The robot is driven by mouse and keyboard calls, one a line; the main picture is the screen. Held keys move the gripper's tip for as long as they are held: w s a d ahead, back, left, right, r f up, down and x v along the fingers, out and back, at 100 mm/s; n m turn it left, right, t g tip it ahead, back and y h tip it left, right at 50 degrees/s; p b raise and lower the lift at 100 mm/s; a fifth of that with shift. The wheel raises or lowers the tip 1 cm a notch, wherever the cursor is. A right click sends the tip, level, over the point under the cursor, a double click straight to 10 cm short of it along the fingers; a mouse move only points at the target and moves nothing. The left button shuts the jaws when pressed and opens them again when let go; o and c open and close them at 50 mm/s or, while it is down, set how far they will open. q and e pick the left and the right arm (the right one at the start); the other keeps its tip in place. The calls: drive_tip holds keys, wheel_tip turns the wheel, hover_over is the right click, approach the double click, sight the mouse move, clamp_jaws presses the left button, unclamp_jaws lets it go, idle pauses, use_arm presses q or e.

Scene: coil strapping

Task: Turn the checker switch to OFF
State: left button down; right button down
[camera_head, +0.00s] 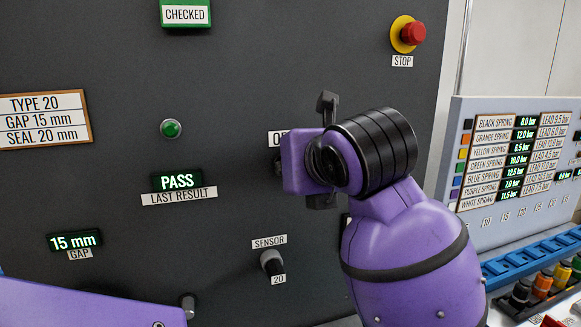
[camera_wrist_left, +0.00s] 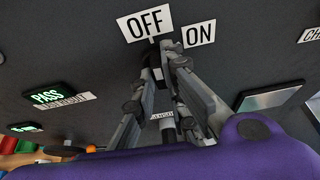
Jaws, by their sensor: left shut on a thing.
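The checker switch (camera_wrist_left: 157,72) is a small dark knob on the dark panel, below the OFF label (camera_wrist_left: 146,23) and the ON label (camera_wrist_left: 199,32) in the left wrist view. My left gripper (camera_wrist_left: 166,62) is shut on the knob, its two grey fingers on either side of it. The fingers hide much of the knob, so I cannot tell its exact angle. In the head view my left gripper (camera_head: 281,164) reaches the panel, and its purple wrist hides most of the switch and labels. The right gripper is not in view.
The panel carries a lit PASS display (camera_head: 177,181), a 15 mm gap display (camera_head: 74,240), a green lamp (camera_head: 171,128), a sensor knob (camera_head: 271,262) and a red stop button (camera_head: 412,33).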

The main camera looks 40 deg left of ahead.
use_arm(q)
drive_tip(key=shift+r+t, duration=0.1)
drive_tip(key=shift+t, duration=0.2)
idle(0.4)
drive_tip(key=c, duration=1.8)
unclamp_jaws()
drive_tip(key=v, duration=1.2)
